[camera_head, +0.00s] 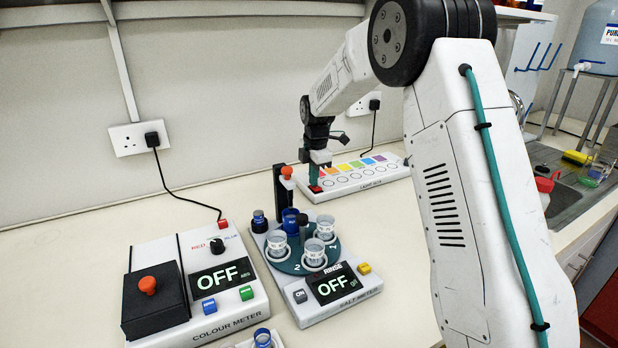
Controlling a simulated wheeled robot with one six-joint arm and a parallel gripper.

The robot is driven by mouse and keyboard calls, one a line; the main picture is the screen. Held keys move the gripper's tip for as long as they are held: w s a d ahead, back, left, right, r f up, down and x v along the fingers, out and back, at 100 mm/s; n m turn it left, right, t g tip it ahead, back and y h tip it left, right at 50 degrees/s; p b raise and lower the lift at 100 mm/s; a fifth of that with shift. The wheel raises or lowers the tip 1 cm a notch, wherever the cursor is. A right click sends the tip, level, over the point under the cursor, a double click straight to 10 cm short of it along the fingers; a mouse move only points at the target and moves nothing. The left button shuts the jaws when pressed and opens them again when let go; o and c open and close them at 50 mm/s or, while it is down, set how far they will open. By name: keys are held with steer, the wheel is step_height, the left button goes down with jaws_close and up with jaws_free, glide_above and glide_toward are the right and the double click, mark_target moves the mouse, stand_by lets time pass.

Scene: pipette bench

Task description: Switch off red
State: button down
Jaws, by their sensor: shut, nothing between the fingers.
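A white light box (362,184) lies against the back wall, with a row of coloured squares and a row of round spots in front of them. Orange, yellow, green, blue and purple squares show; the left end is partly hidden by my gripper. My gripper (315,182) points down over that left end, with its fingers shut and empty. A small red patch (315,189) shows right at the fingertips. I cannot tell whether the tips touch it or whether it is lit.
A colour meter (190,325) with a red-blue knob reads OFF at the left. A salt meter (365,291) with a carousel of cups, also reading OFF, stands in front of the light box. An orange-topped black post (281,188) stands close left of my gripper. A sink lies right.

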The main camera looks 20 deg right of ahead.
steer(key=shift+s+f, duration=0.15)
steer(key=shift+s+d, duration=0.15)
steer(key=shift+s, duration=0.55)
steer(key=shift+r, duration=0.25)
step_height(320, 180, up, 14)
steer(key=s, duration=0.1)
steer(key=shift+s, duration=0.3)
steer(key=shift+d+f, duration=0.1)
steer(key=shift+f, duration=0.05)
